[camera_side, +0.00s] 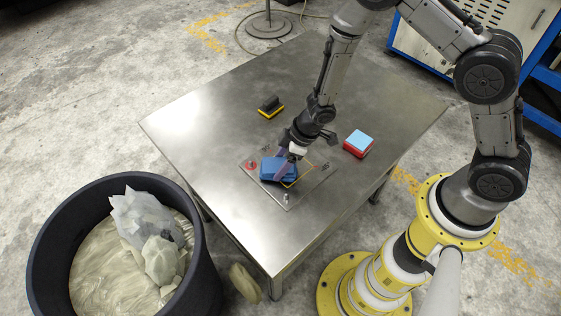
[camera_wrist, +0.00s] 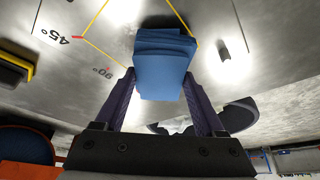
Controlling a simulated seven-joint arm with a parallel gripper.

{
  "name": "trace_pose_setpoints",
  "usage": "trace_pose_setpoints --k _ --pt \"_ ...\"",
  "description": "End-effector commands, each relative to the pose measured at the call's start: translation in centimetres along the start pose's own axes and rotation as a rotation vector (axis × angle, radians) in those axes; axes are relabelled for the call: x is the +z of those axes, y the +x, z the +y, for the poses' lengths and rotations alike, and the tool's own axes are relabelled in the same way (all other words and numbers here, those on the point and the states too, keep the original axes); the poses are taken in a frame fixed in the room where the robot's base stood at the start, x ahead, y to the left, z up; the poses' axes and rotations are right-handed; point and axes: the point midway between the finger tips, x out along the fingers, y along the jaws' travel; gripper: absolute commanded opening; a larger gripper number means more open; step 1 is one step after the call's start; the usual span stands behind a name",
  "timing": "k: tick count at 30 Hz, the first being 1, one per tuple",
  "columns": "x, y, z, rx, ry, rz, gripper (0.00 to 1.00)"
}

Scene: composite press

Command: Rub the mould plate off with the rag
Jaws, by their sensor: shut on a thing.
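The blue folded rag (camera_side: 272,170) is between the fingers of my gripper (camera_side: 285,168), which is shut on it. In the wrist view the rag (camera_wrist: 163,65) shows as a stacked, folded pad between the two dark fingertips (camera_wrist: 160,82). The mould plate (camera_side: 309,182) is a flat grey metal square on the table, with a yellow square outline and small pegs near its corners. The rag is over the left part of that outline and hides some of it. It looks at or very near the plate surface; I cannot tell if it touches. The wrist view also shows the yellow outline and angle marks.
The steel table (camera_side: 200,125) has clear room at left and right. A black-handled yellow block (camera_side: 270,107) stands behind the plate. A stack of light blue and red pieces (camera_side: 358,144) stands to the right. A black bin (camera_side: 50,220) with crumpled sheets stands on the floor at left.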

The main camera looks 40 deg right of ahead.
Motion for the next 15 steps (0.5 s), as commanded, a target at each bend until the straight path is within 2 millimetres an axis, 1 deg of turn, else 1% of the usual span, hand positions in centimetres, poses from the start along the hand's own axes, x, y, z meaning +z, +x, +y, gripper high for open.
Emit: trace_pose_setpoints --k 15 --pt "0.30 0.69 -0.02 -0.001 0.000 -0.001 0.09"
